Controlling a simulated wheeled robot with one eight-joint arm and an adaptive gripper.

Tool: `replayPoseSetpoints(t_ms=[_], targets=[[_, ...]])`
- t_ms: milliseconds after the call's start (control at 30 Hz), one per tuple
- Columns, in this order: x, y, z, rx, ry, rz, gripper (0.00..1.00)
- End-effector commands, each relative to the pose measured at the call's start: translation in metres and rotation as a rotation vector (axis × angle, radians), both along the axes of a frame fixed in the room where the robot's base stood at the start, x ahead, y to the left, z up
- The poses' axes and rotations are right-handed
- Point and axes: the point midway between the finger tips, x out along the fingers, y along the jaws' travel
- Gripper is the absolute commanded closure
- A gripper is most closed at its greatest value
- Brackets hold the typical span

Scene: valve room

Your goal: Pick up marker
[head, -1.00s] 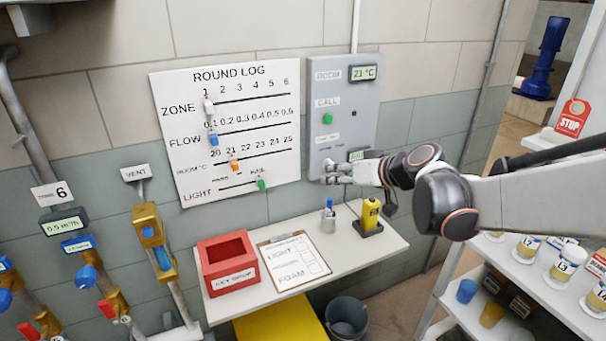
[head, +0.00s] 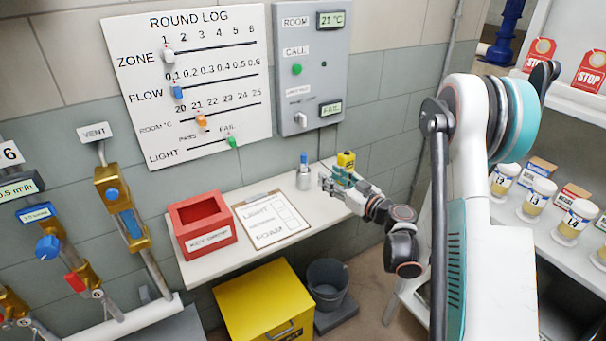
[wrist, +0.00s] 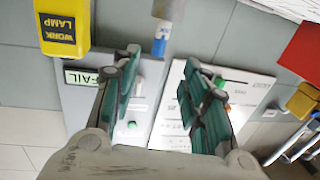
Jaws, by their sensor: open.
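The marker (head: 304,158) has a blue end and stands upright in a small grey cup (head: 303,181) on the white wall shelf. In the wrist view, which looks upside down, the marker (wrist: 161,38) shows its blue and white body below the cup (wrist: 168,8). My gripper (head: 331,181) is open and empty, just right of the cup at about shelf height. In the wrist view the fingers of my gripper (wrist: 162,60) are spread, and the marker appears between and beyond their tips, apart from them.
A yellow work lamp (head: 346,160) stands close behind my gripper, right of the cup. A clipboard (head: 270,220) and a red box (head: 203,225) lie left on the shelf (head: 320,222). The grey wall panel (head: 308,75) rises behind.

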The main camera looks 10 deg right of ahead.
Motion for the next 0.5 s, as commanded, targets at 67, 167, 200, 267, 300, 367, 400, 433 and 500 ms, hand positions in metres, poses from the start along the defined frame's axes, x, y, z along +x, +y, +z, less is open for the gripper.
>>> replayPoseSetpoints(t_ms=[67,167,200,267,300,367,400,433,500], targets=[[0.002,0.001,-0.001,0.0,-0.004,-0.001,0.59],[0.01,0.005,0.002,-0.001,-0.005,0.001,0.59],[0.015,0.008,0.003,-0.001,-0.005,0.002,0.59],[0.021,0.011,0.003,-0.001,-0.005,0.001,0.59],[0.026,0.013,0.003,0.0,-0.004,0.001,0.59],[0.036,0.019,0.0,0.0,-0.004,0.003,0.59],[0.043,0.023,-0.001,0.0,-0.004,0.002,0.59],[0.048,0.025,-0.001,0.0,-0.004,0.002,0.59],[0.058,0.03,-0.003,0.0,-0.004,0.002,0.59]])
